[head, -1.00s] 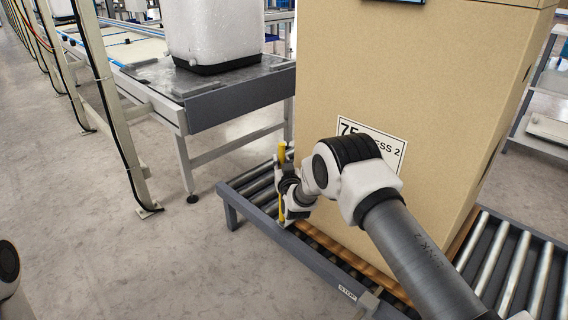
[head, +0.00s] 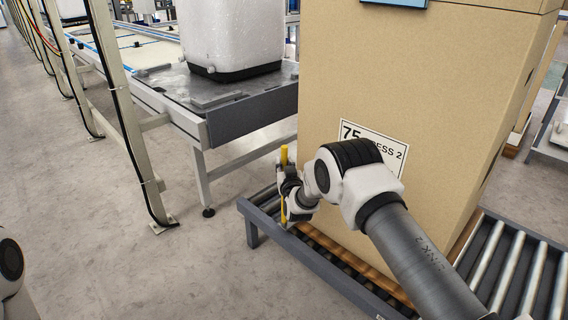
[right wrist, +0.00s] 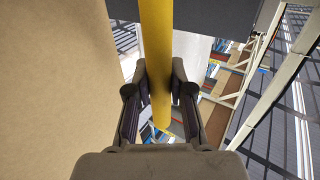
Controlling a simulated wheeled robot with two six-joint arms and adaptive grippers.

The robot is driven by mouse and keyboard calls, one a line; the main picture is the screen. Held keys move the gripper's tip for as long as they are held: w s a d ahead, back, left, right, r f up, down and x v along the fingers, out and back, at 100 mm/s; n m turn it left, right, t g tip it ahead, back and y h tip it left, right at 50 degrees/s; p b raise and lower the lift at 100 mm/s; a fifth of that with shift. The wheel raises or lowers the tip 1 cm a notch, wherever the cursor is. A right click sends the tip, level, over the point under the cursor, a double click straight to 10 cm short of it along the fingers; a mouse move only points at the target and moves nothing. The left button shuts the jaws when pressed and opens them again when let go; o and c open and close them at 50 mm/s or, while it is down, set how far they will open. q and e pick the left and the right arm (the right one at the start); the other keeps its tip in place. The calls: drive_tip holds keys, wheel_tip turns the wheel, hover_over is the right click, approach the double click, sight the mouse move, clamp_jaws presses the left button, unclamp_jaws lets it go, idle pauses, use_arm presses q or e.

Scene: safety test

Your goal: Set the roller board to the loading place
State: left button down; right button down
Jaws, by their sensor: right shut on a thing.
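A wooden board (head: 372,276) lies under a tall cardboard box (head: 400,70) on a grey roller table (head: 325,272). An upright yellow bar (head: 284,156) stands at the box's left side. My right gripper (head: 288,192) is shut on this bar; in the right wrist view the yellow bar (right wrist: 156,55) passes between the fingers (right wrist: 158,85), beside the cardboard (right wrist: 50,90). Where the bar joins the board is hidden. My left gripper is out of view; only part of my left arm shows at the lower left edge. I cannot tell which spot is the loading place.
A grey conveyor end (head: 235,113) carrying a white block with a black base (head: 230,40) stands beyond the roller table, to the left. A pale post (head: 122,120) with a cable stands at the left. Bare floor (head: 110,260) is free at front left. Rollers (head: 510,270) are bare at the right.

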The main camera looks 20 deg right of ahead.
drive_tip(key=shift+a+r, duration=0.1)
drive_tip(key=shift+r, duration=0.05)
drive_tip(key=c, duration=1)
unclamp_jaws()
drive_tip(key=shift+w, duration=0.15)
drive_tip(key=shift+w+a, duration=0.1)
drive_tip(key=shift+a, duration=0.05)
drive_tip(key=s, duration=0.4)
drive_tip(key=s+a, duration=0.1)
drive_tip(key=s, duration=0.3)
drive_tip(key=s+a, duration=0.1)
drive_tip(key=s, duration=0.3)
drive_tip(key=shift+a, duration=0.1)
